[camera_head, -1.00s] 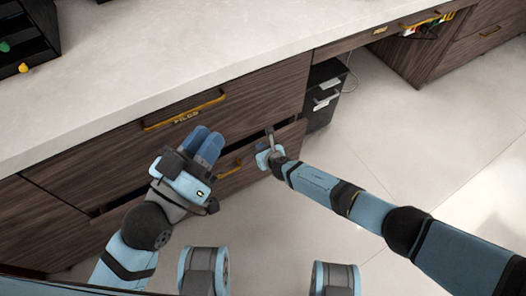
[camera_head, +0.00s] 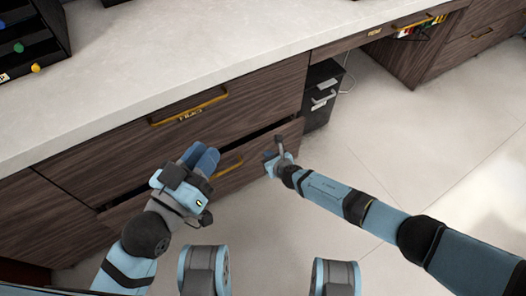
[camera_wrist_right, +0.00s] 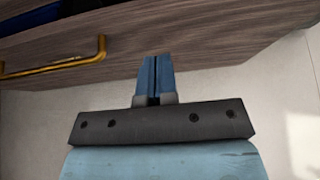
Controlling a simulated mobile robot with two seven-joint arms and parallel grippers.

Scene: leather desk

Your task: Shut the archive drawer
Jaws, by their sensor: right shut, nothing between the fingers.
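A dark wood drawer (camera_head: 253,158) below the drawer marked FILES stands partly open, with a dark gap along its top edge. Its own label is hidden, so I cannot tell whether it is the archive drawer. Its yellow handle (camera_head: 229,167) also shows in the right wrist view (camera_wrist_right: 50,68). My right gripper (camera_head: 280,147) is shut and empty by the right end of this drawer front. Contact is unclear. My left gripper (camera_head: 204,157) is left of the handle, over the drawer's front. Its finger opening is unclear.
The closed FILES drawer (camera_head: 140,133) lies above, under the pale desktop (camera_head: 160,65). A black cabinet (camera_head: 321,92) stands to the right of the drawers. A dark organizer (camera_head: 30,45) stands on the desktop. The floor (camera_head: 420,130) at right is clear.

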